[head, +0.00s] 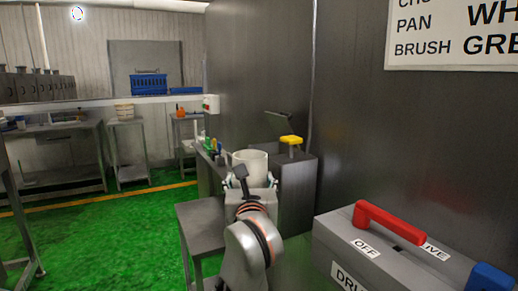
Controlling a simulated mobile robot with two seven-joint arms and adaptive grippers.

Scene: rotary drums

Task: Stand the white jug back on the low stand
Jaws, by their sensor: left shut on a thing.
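The white jug (250,161) is a white, round vessel near the middle of the head view. My left gripper (250,181) is shut on it, with a finger at each side of its lower part. The jug looks upright; its lower part is hidden by the gripper and my arm. A low grey stand (203,216) with a flat, bare top and thin legs is in front and to the left of the jug. I cannot tell whether the jug touches any surface. My right gripper is out of view.
A grey switch box with a red handle (388,222) is at the front right. Green floor (110,240) is clear at left.

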